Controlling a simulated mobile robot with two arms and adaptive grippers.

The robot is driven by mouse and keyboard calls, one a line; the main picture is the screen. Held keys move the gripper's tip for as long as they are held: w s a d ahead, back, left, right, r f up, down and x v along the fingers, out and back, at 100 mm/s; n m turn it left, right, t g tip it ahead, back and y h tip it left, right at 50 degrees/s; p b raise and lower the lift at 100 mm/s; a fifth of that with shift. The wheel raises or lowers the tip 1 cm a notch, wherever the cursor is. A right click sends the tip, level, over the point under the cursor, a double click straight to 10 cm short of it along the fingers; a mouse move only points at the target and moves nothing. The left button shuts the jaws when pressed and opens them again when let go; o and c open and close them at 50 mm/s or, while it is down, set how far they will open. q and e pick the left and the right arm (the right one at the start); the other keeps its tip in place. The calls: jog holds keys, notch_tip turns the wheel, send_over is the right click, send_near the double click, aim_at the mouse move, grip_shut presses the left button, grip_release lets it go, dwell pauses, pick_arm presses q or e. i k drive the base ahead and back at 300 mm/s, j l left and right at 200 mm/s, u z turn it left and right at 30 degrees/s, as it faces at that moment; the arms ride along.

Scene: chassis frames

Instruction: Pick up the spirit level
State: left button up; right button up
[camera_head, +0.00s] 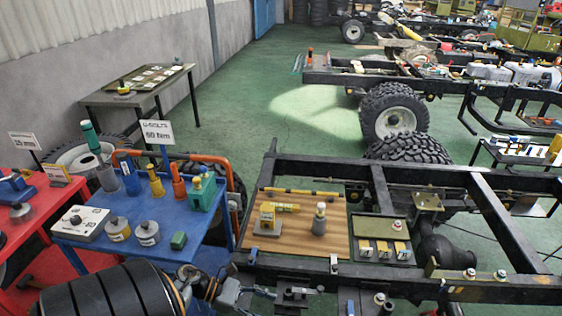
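A long thin yellow bar with dark sections, which looks like the spirit level (300,191), lies flat along the far edge of a striped wooden board (322,246). The board rests on the black chassis frame.
A grey block with a yellow top (267,220) and a grey-white bottle-like item (320,219) stand on the board. A dark tray with labelled pieces (380,250) is to its right. A crowded blue table (75,256) stands left; chassis beams (500,220) run right.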

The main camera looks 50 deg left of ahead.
aim_at(281, 207)
jog(key=i+j, duration=0.25)
jog(key=j, duration=0.15)
jog(key=i+j, duration=0.25)
jog(key=j, duration=0.15)
jog(key=i+j, duration=0.2)
jog(key=j, duration=0.2)
jog(key=i+j, duration=0.25)
jog(key=j, duration=0.15)
jog(key=i+j, duration=0.25)
jog(key=j, duration=0.2)
